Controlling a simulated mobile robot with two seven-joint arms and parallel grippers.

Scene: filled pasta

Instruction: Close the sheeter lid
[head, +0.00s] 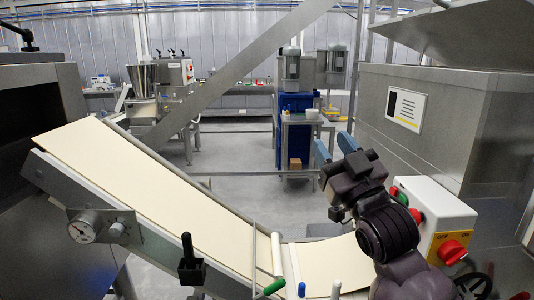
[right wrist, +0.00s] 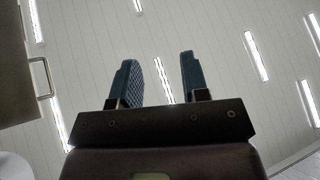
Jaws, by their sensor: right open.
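The steel sheeter housing (head: 450,110) stands at the right in the head view, with a label on its face. A slanted steel panel (head: 470,35), which looks like the raised lid, rises above it and is cut by the top edge. My right gripper (head: 335,148) points upward, left of the housing and apart from it. Its blue fingers are open and empty, as the right wrist view (right wrist: 161,78) also shows. In that view a steel panel (right wrist: 20,70) with a bar handle (right wrist: 43,78) is at the left, apart from the fingers; I cannot tell whether it is the lid. My left gripper is not in view.
A pale dough sheet (head: 160,190) lies on a sloping conveyor at the left. A white control box (head: 430,215) with a red knob (head: 453,252) is close to my right arm. Other machines stand behind, across open grey floor.

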